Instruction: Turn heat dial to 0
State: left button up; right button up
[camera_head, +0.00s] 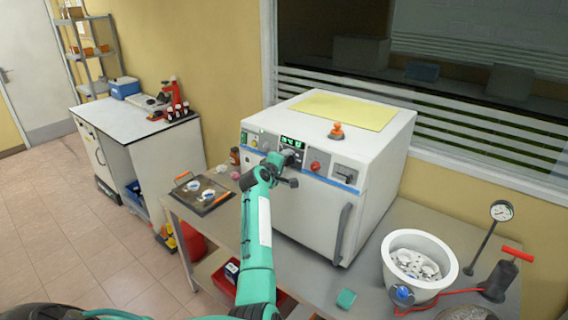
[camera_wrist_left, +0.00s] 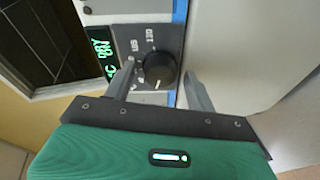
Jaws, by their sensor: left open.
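The heat dial (camera_wrist_left: 159,67) is a round black knob on a dark panel with white markings, seen in the left wrist view. A small white mark shows at its lower edge; I cannot tell the exact setting. My left gripper (camera_wrist_left: 160,70) is open, with one finger on each side of the dial; I cannot tell whether they touch it. In the head view my left gripper (camera_head: 284,166) is at the front panel of the white oven (camera_head: 300,210), and the dial is hidden behind it. My right gripper is not in view.
A green-lit display (camera_head: 291,142) is above the gripper, and a red button (camera_head: 315,166) is to its right. An orange-handled tray (camera_head: 202,192) lies to the left on the bench. A white round vessel (camera_head: 420,262) and a hand pump (camera_head: 500,275) stand at right.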

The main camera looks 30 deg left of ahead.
pick_arm(q)
jog(key=shift+s, duration=0.1)
jog(key=b+v, duration=0.5)
jog(key=v, duration=0.8)
jog(key=shift+s, duration=0.3)
jog(key=shift+r, duration=0.1)
